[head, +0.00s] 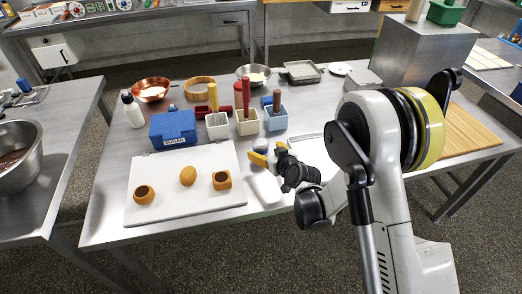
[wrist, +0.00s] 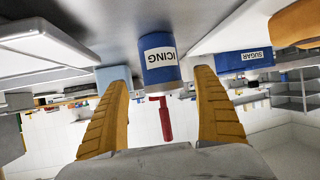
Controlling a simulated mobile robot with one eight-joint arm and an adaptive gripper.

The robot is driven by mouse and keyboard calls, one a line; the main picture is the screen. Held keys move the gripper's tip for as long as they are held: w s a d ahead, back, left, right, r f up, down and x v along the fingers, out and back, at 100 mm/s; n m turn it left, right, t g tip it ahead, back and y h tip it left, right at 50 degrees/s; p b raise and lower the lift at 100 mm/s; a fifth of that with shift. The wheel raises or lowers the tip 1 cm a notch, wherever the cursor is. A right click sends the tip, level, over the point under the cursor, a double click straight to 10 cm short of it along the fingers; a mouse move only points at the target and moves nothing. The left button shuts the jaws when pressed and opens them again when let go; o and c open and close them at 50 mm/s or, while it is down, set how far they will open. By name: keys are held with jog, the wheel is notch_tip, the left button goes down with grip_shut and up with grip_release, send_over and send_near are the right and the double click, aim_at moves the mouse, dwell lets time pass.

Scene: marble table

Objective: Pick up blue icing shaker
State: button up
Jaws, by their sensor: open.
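In the wrist view, which is upside down, the blue icing shaker (wrist: 160,68) stands ahead with its white ICING label facing me. It is between the lines of my two yellow fingers (wrist: 166,100), which are spread wide with a gap on each side. In the head view my gripper (head: 268,154) is low over the table, just right of the white board. A small pale-topped thing (head: 261,144) shows at its fingertips, likely the shaker; its body is mostly hidden there.
A white board (head: 165,215) with three brown pieces lies to the left. A blue sugar box (head: 173,128) stands behind it. Several small bins with upright tools, including a light blue bin (head: 276,121), stand just behind the gripper. A white block (head: 265,188) lies in front.

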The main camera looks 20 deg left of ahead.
jog(key=b+x, duration=0.1)
jog(key=x, duration=0.3)
jog(key=shift+a+f, duration=0.1)
jog(key=shift+f, duration=0.2)
jog(key=shift+s+r, duration=0.1)
jog(key=c, duration=1.4)
jog(key=shift+r, duration=0.1)
